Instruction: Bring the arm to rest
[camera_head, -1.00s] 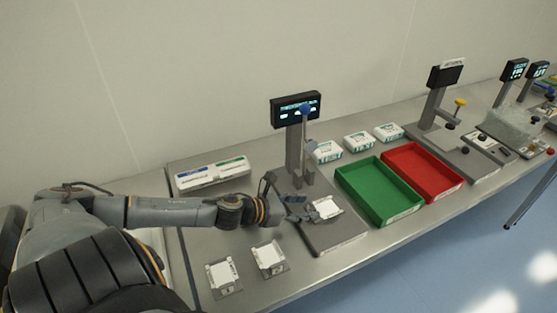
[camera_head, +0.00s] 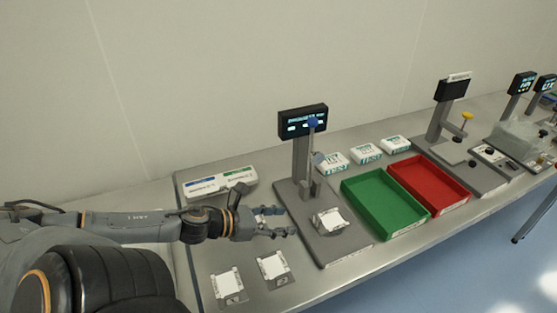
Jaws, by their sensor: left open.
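My left arm comes in from the left in the head view, stretched over the left part of the steel bench. Its gripper (camera_head: 280,222) is open and empty, its fingers pointing right. It is at the left side of the test station (camera_head: 302,165) that has a dark screen and a blue-knobbed lever. A white piece (camera_head: 329,219) sits on that station's base, to the right of the fingertips and apart from them. My right gripper is not in view.
Two white pieces on small plates (camera_head: 274,267) (camera_head: 228,285) lie in front of the gripper. A green tray (camera_head: 413,226) and a red tray (camera_head: 458,203) stand to the right. Several white boxes (camera_head: 365,154) are behind them. A white block with blue and green labels (camera_head: 219,184) lies behind the arm.

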